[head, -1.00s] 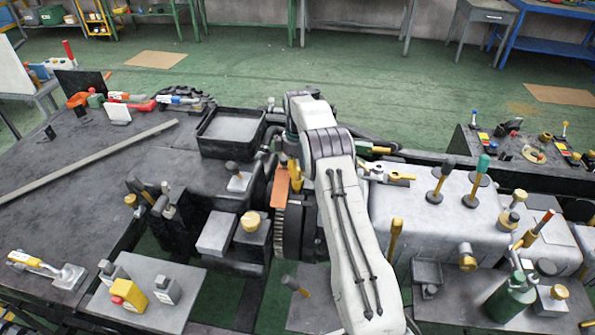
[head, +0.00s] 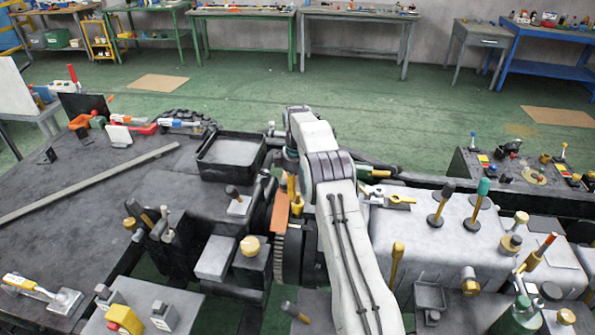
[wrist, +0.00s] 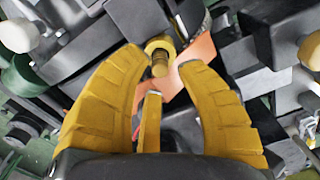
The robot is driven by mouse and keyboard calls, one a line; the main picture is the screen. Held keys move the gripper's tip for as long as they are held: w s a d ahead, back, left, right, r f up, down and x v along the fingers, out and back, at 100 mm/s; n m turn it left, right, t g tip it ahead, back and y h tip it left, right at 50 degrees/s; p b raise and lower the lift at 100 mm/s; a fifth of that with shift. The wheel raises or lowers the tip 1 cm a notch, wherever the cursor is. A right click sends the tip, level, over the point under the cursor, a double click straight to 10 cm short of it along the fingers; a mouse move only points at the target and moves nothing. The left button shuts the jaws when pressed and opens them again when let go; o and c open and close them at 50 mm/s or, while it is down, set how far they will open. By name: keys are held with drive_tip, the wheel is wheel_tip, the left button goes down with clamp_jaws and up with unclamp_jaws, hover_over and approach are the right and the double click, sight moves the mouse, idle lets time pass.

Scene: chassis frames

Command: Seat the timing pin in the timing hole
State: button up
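My gripper (wrist: 160,72) has thick yellow fingers, spread apart in the wrist view, with a narrow yellow piece standing between them. Just beyond the fingertips is a brass-yellow ribbed piece with a collar (wrist: 158,48), perhaps the timing pin; I see no clear grip on it. An orange plate (wrist: 198,55) lies behind it. In the head view the orange plate (head: 281,210) stands beside the toothed flywheel (head: 281,258), and my gripper (head: 292,190) is partly hidden there by my arm. I cannot make out the timing hole.
A black tray (head: 203,160) stands behind and left of the flywheel. A grey block with a yellow knob (head: 249,246) is close to its left. To the right is a pale housing (head: 400,225) with upright handles. A long bar (head: 90,182) lies on the left bench.

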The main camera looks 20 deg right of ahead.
drive_tip(key=s+a+r+m+t+p, duration=0.1)
drive_tip(key=s+a+r, duration=0.1)
drive_tip(key=r, duration=0.8)
drive_tip(key=s+a+r+m+p, duration=0.1)
drive_tip(key=s+a+r, duration=0.15)
drive_tip(key=r, duration=0.85)
drive_tip(key=s+a+r+m+t, duration=0.1)
drive_tip(key=s+a+r, duration=0.15)
drive_tip(key=s, duration=0.25)
drive_tip(key=s+a+r+m, duration=0.1)
drive_tip(key=s+r, duration=0.3)
drive_tip(key=s, duration=0.1)
drive_tip(key=s+a+f+m+t, duration=0.1)
drive_tip(key=s+a+f+m, duration=0.1)
drive_tip(key=s, duration=1)
drive_tip(key=s+a+f+m+t, duration=0.2)
drive_tip(key=s+f, duration=0.2)
drive_tip(key=s, duration=0.9)
drive_tip(key=shift+a+f, duration=0.3)
drive_tip(key=shift+a, duration=0.05)
drive_tip(key=shift+w+f+b, duration=0.1)
drive_tip(key=shift+f+b, duration=1.1)
drive_tip(key=shift+f, duration=0.35)
